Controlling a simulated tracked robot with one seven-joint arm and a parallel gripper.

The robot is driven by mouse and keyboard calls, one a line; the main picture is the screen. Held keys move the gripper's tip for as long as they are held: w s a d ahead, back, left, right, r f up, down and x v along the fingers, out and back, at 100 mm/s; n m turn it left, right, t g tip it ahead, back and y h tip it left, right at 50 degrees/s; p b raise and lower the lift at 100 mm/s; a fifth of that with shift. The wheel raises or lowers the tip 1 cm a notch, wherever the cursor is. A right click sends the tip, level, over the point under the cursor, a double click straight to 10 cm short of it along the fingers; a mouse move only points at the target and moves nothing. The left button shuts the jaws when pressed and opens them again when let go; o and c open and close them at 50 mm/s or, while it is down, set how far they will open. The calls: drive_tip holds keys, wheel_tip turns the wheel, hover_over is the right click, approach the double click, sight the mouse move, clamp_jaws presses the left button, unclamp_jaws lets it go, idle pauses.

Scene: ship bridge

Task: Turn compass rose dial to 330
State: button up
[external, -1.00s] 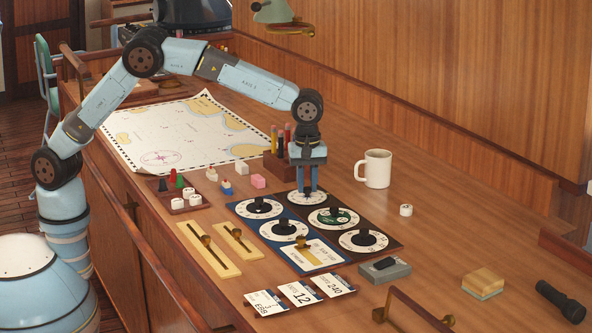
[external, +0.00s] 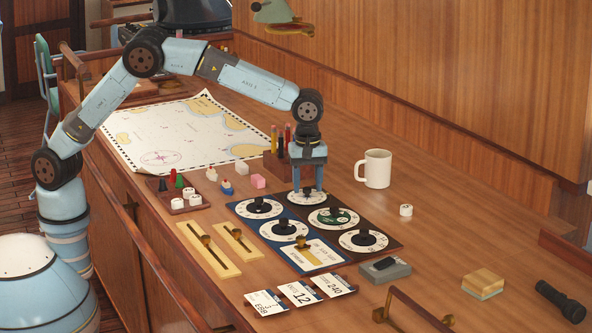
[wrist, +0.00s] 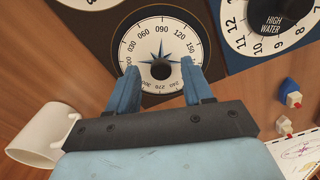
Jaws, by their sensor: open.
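The compass rose dial (wrist: 158,45) is a white round plate with a blue star and degree numbers, 030 to 150 showing along its far side in the wrist view. A black knob (wrist: 161,70) sits at its centre. My gripper (wrist: 157,76) is open, one blue finger on each side of the knob, with gaps showing between. In the external view the dial (external: 307,196) lies at the back of the dial panel, under my gripper (external: 307,189), and the fingers partly cover it. The dial's exact setting cannot be read.
Other dials stand close by, such as a green-centred dial (external: 333,218) and the high water dial (wrist: 270,22). A white mug (external: 377,170) stands to the right. A pencil holder (external: 275,166) is just behind my gripper. The counter right of the panel is mostly clear.

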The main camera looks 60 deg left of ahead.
sight(308, 188)
wheel_tip(308, 188, up, 14)
drive_tip(key=shift+f, duration=0.15)
idle(0.4)
drive_tip(key=shift+a, duration=0.1)
idle(0.4)
drive_tip(key=s+a+r+m+t, duration=0.1)
drive_tip(key=s+a+r+m, duration=0.2)
drive_tip(key=a+r, duration=0.4)
drive_tip(key=s+a+r+m+t, duration=0.1)
drive_tip(key=s+a+r+m, duration=0.25)
drive_tip(key=a+r, duration=0.3)
drive_tip(key=s+a+r+m+t, duration=0.1)
drive_tip(key=s+a, duration=0.2)
drive_tip(key=a, duration=0.3)
drive_tip(key=s+a+r+m, duration=0.1)
drive_tip(key=s+a+m, duration=0.1)
drive_tip(key=a, duration=0.5)
drive_tip(key=s+a+f+m+t, duration=0.1)
drive_tip(key=s+a+f, duration=0.2)
drive_tip(key=s+a, duration=0.3)
drive_tip(key=s+a+f+m, duration=0.2)
drive_tip(key=s+a+f, duration=0.2)
drive_tip(key=s+a, duration=0.3)
drive_tip(key=s+a+f+m+t, duration=0.1)
drive_tip(key=s+a+f, duration=0.3)
drive_tip(key=s, duration=0.9)
drive_tip(key=a, duration=0.3)
drive_tip(key=shift+a+f+m+t, duration=0.15)
drive_tip(key=shift+f+m+t, duration=0.1)
drive_tip(key=shift+m+t, duration=0.1)
